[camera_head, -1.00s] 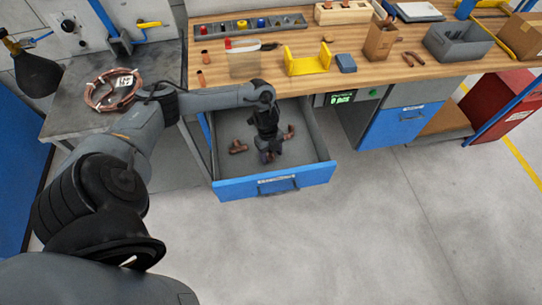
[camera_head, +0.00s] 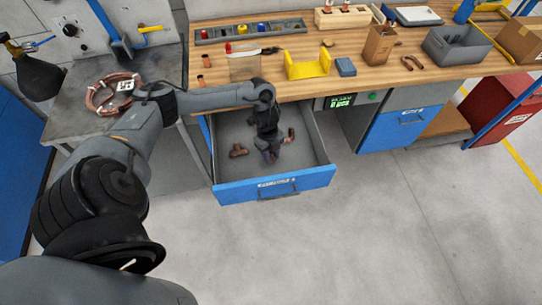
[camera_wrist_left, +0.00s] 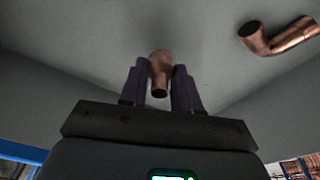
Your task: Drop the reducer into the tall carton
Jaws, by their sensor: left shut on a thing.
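My left gripper (camera_head: 270,155) points down inside the open drawer, near its middle. In the left wrist view its fingers are shut on a short copper piece (camera_wrist_left: 160,74), wide at the top and narrower toward me, which looks like the reducer. In the head view that piece is small and mostly hidden by the fingers. I cannot tell whether it touches the drawer floor. The tall carton (camera_head: 378,46), brown and open at the top, stands upright on the bench toward the right. My right gripper is not in view.
The blue-fronted drawer (camera_head: 316,180) also holds copper elbows, one left (camera_head: 238,151) and one right (camera_head: 290,135) of my gripper; one shows in the left wrist view (camera_wrist_left: 275,38). A yellow stand (camera_head: 308,68), a blue block (camera_head: 346,67) and a grey bin (camera_head: 458,48) are on the bench.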

